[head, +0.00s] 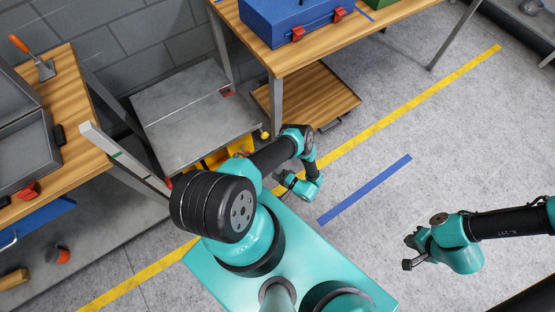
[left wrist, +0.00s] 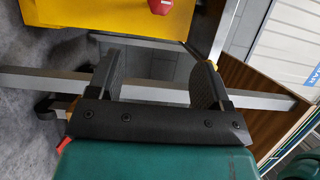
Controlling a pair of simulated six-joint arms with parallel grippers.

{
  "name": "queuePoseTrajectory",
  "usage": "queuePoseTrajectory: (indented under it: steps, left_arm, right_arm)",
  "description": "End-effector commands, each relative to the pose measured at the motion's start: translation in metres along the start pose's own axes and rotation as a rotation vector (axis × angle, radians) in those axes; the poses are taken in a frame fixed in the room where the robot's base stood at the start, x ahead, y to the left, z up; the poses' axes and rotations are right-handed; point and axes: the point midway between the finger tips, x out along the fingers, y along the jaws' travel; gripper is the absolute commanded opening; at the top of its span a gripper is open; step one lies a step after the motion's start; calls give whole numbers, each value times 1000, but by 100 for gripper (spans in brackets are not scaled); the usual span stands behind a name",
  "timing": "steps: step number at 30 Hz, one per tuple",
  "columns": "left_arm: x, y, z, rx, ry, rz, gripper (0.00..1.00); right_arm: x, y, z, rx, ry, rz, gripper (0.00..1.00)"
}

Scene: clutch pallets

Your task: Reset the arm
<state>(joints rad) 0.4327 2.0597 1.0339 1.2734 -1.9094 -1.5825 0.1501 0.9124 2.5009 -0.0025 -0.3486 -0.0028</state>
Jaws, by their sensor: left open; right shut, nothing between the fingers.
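My teal and black left arm folds above my base in the head view. Its gripper (head: 280,179) is small there and partly hidden by the arm. In the left wrist view the two black fingers of my left gripper (left wrist: 157,82) stand wide apart with nothing held between them. My right arm comes in from the right edge of the head view. Its gripper (head: 408,254) is shut and empty, over bare grey floor.
A wooden workbench (head: 345,38) with a blue toolbox (head: 290,18) stands at the back. Another bench (head: 72,120) at the left holds an open grey case (head: 30,160) and an orange-handled trowel (head: 38,62). A grey metal table (head: 190,115) stands between.

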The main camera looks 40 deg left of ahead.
Motion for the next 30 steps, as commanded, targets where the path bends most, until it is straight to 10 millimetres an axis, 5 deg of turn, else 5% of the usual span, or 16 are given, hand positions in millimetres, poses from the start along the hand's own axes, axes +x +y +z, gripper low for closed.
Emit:
queuePoseTrajectory:
  steps: [16, 30]
  left_arm:
    - [5, -4, -14, -44, 40, 41, 73]
    - [12, -58, -128, -412, 356, 591, 73]
  right_arm:
    - [0, 0, 0, 0, 0, 0, 0]
    - [0, 0, 0, 0, 0, 0, 0]
